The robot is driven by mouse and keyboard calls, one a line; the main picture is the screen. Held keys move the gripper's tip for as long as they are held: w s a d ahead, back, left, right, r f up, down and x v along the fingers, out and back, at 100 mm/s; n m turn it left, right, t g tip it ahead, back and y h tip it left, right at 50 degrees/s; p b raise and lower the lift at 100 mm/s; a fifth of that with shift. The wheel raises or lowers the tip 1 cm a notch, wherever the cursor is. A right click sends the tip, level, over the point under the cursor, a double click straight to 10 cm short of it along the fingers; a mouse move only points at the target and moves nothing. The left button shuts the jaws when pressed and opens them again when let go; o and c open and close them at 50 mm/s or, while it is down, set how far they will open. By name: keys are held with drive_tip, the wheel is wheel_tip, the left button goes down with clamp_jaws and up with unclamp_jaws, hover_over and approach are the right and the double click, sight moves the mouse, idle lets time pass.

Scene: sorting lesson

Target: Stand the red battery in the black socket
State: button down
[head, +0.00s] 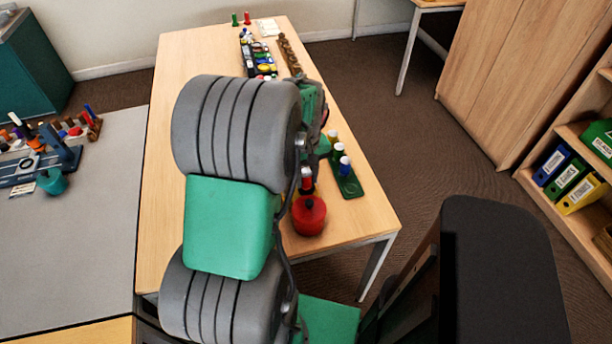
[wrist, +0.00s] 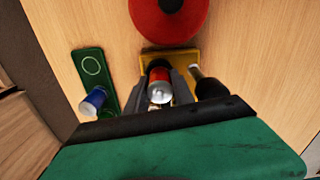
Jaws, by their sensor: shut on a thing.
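The red battery (wrist: 160,88), with a silver top, is between the two grey fingers of my gripper (wrist: 160,82) in the wrist view. The gripper is shut on it, above a yellow base (wrist: 184,58). A black round shape (wrist: 158,65), which looks like the black socket, shows at the battery's far end. I cannot tell whether the battery is inside it or above it.
A red round object (wrist: 168,20) sits beside the yellow base; the head view shows it near the table's front edge (head: 308,216). A dark upright piece (wrist: 210,86) is close right of the gripper. A green rack (wrist: 90,68) holding a blue-banded battery (wrist: 94,101) is left.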

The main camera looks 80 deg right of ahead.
sight(306, 172)
drive_tip(key=shift+f+b, duration=0.3)
drive_tip(key=shift+f, duration=0.3)
idle(0.6)
drive_tip(key=c, duration=1.4)
unclamp_jaws()
drive_tip(key=shift+o, duration=0.2)
wheel_tip(306, 172, up, 11)
drive_tip(key=p, duration=0.8)
drive_tip(key=shift+r+p, duration=2.35)
drive_tip(key=shift+r, duration=0.65)
